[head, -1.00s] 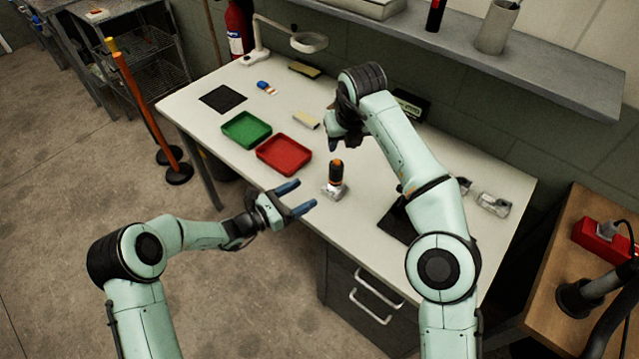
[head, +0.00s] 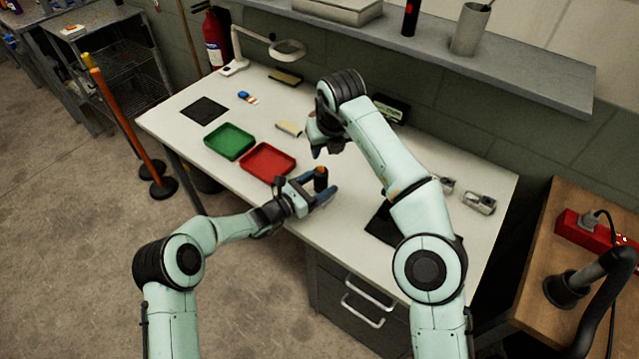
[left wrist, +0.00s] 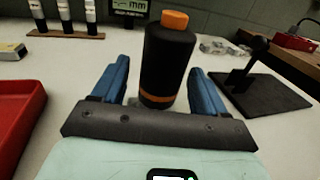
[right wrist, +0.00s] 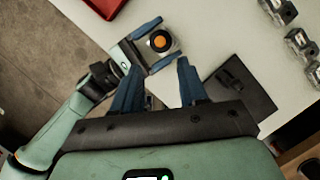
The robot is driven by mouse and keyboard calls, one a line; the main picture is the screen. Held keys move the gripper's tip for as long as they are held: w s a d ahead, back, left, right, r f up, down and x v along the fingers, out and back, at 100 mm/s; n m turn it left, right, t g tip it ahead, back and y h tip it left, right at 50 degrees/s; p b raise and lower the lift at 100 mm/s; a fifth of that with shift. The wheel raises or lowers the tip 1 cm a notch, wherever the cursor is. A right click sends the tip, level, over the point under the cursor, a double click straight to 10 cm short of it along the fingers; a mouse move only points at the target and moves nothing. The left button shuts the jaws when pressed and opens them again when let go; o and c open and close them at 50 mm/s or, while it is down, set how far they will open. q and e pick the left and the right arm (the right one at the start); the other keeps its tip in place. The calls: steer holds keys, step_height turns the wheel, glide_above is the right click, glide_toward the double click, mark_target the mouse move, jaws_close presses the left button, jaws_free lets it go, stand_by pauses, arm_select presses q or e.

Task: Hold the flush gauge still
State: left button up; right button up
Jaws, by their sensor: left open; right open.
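The flush gauge is a black cylinder with an orange top and an orange lower band (left wrist: 168,55), standing upright on the workbench. It shows small in the head view (head: 320,178) and from above in the right wrist view (right wrist: 160,41), with a metallic base. My left gripper (head: 319,187) is open, low over the bench, with one blue finger on each side of the gauge. In the left wrist view a gap shows at each side; I cannot tell whether either finger touches.
A red tray (head: 268,161) and a green tray (head: 230,141) lie left of the gauge. A black pad (head: 384,226) and metal brackets (head: 479,203) lie to the right. A magnifier lamp (head: 288,49) stands at the back. The bench's front edge is close to my left gripper.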

arm_select(q)
steer(key=c, duration=1.3)
arm_select(e)
jaws_close()
stand_by(0.5)
